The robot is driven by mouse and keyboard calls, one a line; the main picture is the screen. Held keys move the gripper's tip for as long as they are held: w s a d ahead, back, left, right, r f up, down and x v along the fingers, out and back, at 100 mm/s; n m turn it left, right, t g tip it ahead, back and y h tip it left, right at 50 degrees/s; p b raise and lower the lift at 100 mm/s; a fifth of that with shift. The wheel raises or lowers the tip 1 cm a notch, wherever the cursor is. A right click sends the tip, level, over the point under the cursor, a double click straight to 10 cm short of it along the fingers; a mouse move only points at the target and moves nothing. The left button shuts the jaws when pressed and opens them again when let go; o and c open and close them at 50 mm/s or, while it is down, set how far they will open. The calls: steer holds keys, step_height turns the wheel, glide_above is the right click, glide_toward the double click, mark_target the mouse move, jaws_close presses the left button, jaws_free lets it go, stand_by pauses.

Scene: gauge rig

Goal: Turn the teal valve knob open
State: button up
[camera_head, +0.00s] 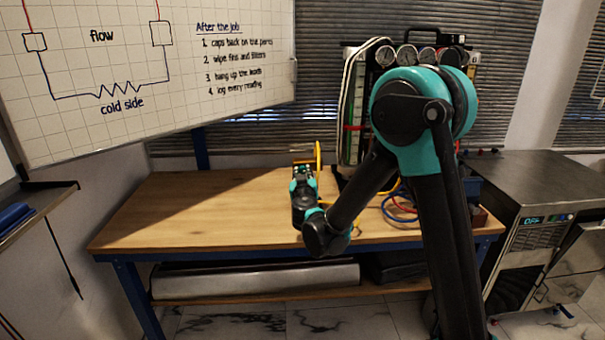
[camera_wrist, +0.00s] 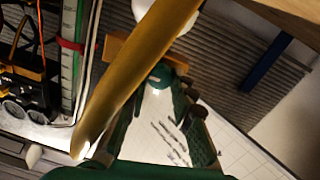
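In the wrist view, a rounded teal piece (camera_wrist: 163,76), which looks like the valve knob, shows at the far end of my gripper (camera_wrist: 163,95), in front of an orange-tan bar. My two dark green fingers stand apart, with the whiteboard showing between them. They narrow toward the teal piece. I cannot tell whether they touch it. In the head view, my gripper (camera_head: 304,178) is above the workbench, at a small yellow-and-dark fixture (camera_head: 303,164). My gripper hides most of the fixture, and the knob cannot be made out there.
A yellow curved piece (camera_wrist: 135,75) crosses the wrist view close to the camera; a yellow upright (camera_head: 318,158) stands beside the fixture. The gauge rig (camera_head: 353,105) and coloured hoses (camera_head: 400,207) are to the right. The workbench's left part (camera_head: 190,215) is clear.

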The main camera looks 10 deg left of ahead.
jaws_close()
steer(key=shift+n, duration=0.3)
steer(key=n, duration=0.3)
steer(key=shift+n, duration=0.3)
steer(key=n, duration=0.4)
steer(key=shift+n, duration=0.3)
steer(key=n, duration=0.4)
steer(key=shift+n, duration=2.6)
